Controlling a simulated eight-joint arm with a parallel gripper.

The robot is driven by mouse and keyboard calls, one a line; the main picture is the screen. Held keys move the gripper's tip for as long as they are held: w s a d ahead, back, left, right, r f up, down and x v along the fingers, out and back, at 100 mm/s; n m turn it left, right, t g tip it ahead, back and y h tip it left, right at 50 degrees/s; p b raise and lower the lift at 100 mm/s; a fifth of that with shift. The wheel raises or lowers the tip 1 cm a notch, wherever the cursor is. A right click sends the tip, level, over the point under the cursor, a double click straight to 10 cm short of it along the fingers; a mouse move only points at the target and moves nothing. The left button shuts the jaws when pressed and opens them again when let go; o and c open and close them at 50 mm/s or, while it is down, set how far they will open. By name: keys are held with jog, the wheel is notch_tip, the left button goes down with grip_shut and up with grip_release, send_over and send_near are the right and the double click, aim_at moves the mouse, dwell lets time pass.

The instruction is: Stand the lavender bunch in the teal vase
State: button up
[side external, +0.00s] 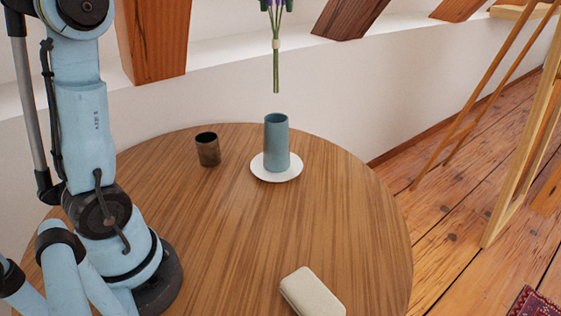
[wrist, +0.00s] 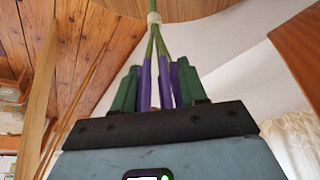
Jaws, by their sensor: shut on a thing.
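The teal vase (side external: 276,142) stands upright on a white saucer (side external: 258,174) on the round wooden table. The lavender bunch (side external: 276,72) hangs upright above the vase, stems down, with a pale tie round them. The stem ends are apart from the vase rim, roughly in line with it in the side view. Its purple heads are mostly cut off by the top edge there. In the wrist view my gripper (wrist: 158,88) is shut on the bunch (wrist: 150,48), near the purple heads, with the stems running away from it. The vase does not show in the wrist view.
A dark brown cup (side external: 208,150) stands left of the saucer. A cream rounded case (side external: 312,292) lies near the table's front edge. The table (side external: 215,235) is clear between them. A sloping wall with timber braces (side external: 152,40) rises behind; a wooden easel-like frame (side external: 500,190) stands right.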

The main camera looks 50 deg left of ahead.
aim_at(276, 67)
jog(key=shift+f, duration=7.1)
jog(key=o, duration=1.2)
jog(key=v, duration=1.2)
jog(key=s+d+f+m+t+h, duration=0.1)
jog(key=s+d+f+m, duration=0.1)
jog(key=f, duration=0.5)
jog(key=s+d+f+m+t+h, duration=0.1)
jog(key=s+d+f+m, duration=0.2)
jog(key=f, duration=0.4)
jog(key=s+d+f+m+t+h, duration=0.1)
jog(key=s+d+f+m, duration=0.2)
jog(key=f, duration=0.5)
jog(key=shift+s+d+m+t, duration=0.2)
jog(key=shift+d+m+t, duration=0.25)
jog(key=shift+d, duration=0.65)
